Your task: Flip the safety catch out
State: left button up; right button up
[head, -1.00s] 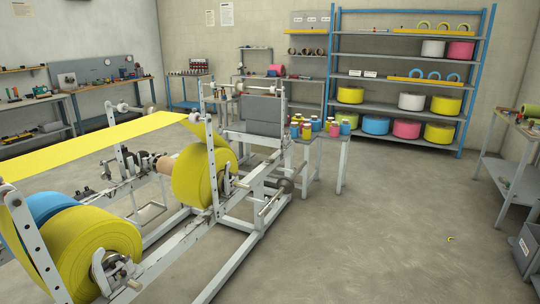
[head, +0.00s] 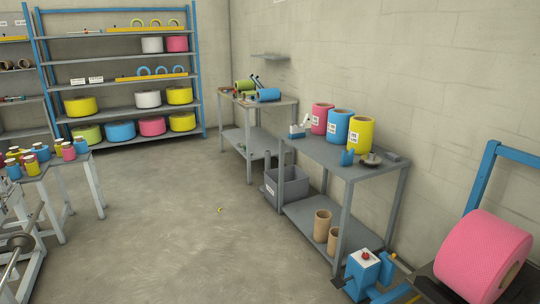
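I cannot make out a safety catch in the head view. Part of a white machine frame (head: 28,264) with a grey round shaft end (head: 17,241) shows at the lower left edge, and the rest of the machine is out of view. Neither of my grippers is in view.
A pink roll (head: 484,254) sits on a blue-handled carrier at the lower right, beside a blue box (head: 362,270) with a red top knob. A grey table (head: 335,160) bears pink, blue and yellow rolls.

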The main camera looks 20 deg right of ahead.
aim_at(390, 258)
jog(key=i+z, duration=0.2)
jog(key=z, duration=1.55)
jog(key=i+j, duration=1.3)
jog(key=i, duration=0.25)
jog(key=i+j, duration=0.65)
jog(key=i+u, duration=0.05)
jog(key=i, duration=0.05)
